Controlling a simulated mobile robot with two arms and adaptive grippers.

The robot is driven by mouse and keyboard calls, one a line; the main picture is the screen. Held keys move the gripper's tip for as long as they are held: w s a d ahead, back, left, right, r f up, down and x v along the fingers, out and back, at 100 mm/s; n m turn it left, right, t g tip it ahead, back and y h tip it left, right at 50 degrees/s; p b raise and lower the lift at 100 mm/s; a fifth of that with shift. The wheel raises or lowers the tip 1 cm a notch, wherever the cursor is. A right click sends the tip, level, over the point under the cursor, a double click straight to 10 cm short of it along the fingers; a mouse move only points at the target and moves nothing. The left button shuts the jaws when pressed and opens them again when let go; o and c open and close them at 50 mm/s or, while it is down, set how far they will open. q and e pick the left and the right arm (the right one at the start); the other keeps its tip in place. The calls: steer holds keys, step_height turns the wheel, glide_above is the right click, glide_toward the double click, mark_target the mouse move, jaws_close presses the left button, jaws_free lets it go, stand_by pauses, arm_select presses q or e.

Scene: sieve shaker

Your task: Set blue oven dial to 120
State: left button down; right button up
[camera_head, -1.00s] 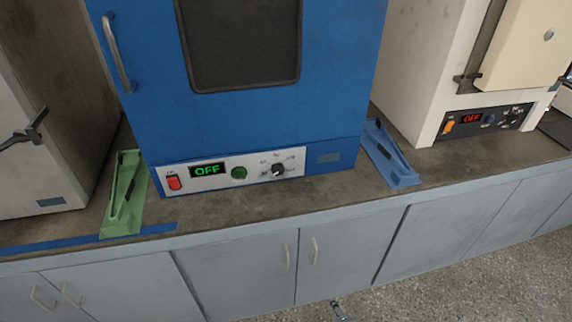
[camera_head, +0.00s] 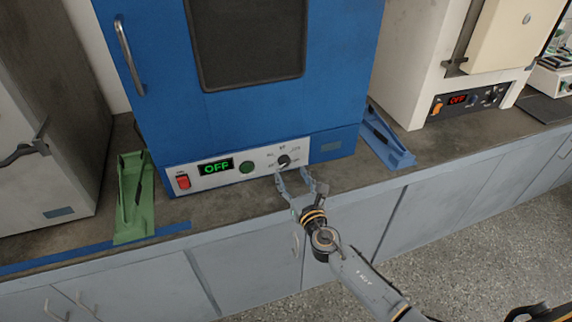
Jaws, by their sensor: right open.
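The blue oven (camera_head: 155,95) stands on the bench, its pale control strip along the lower front. The strip carries a red switch (camera_head: 183,182), a display (camera_head: 216,167) reading OFF in green, a round green button (camera_head: 247,167) and a black dial (camera_head: 284,160) with small printed marks around it. I cannot read which mark the dial points at. My right gripper (camera_head: 295,178) is open and empty, its two fingers spread just in front of and below the dial. Whether a fingertip touches the panel is unclear. My left gripper is not in view.
A green holder (camera_head: 134,200) stands left of the oven, and a blue holder (camera_head: 391,150) stands right of it. A cream oven (camera_head: 412,70), its display reading OFF, is further right. A grey-white oven (camera_head: 50,120) stands left. Bench cabinets (camera_head: 250,265) lie below.

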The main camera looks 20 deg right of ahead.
mark_target(285, 163)
steer(key=w, duration=0.5)
steer(key=shift+w+b, duration=0.35)
steer(key=shift+b, duration=0.05)
steer(key=c, duration=1.2)
